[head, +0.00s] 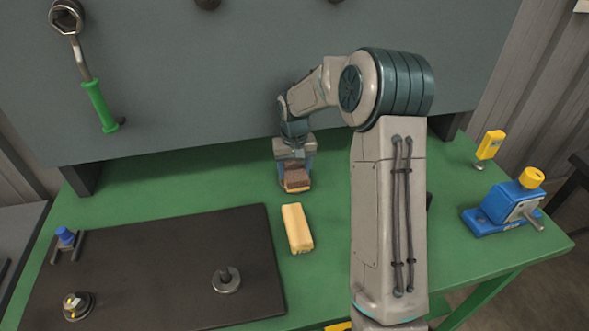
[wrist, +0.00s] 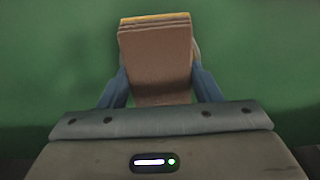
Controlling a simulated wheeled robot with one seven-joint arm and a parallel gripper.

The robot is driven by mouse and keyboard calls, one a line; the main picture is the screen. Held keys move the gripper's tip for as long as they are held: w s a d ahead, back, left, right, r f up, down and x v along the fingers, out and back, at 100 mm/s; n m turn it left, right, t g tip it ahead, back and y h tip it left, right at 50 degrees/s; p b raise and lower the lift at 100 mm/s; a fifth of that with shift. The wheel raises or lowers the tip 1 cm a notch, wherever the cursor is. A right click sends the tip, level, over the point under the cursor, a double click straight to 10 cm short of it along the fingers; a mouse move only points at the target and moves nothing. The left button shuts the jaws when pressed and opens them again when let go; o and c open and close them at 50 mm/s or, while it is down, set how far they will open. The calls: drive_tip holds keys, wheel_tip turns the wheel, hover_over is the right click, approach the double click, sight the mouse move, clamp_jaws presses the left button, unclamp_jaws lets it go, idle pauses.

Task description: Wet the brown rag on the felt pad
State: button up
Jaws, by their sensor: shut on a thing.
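My gripper (head: 295,163) is at the back middle of the green bench, pointing down. Its blue fingers are shut on the brown rag (head: 297,177), a folded block. In the wrist view the rag (wrist: 158,60) fills the space between the fingers (wrist: 160,88). A yellow strip (wrist: 155,18) shows along the rag's far edge, and a pale rim shows beside it. I cannot tell whether these belong to the felt pad or to the rag, or whether the rag touches a surface below. No felt pad is clearly recognisable.
A pale yellow block (head: 297,228) lies just in front of my gripper. A dark mat (head: 150,265) with small metal parts (head: 226,280) covers the left. A blue device with a yellow knob (head: 505,207) and a yellow tool (head: 490,145) are right. A grey panel (head: 230,70) stands behind.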

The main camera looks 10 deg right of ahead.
sight(295, 170)
idle(0.5)
drive_tip(key=shift+r+p, duration=2.35)
drive_tip(key=shift+r, duration=1.15)
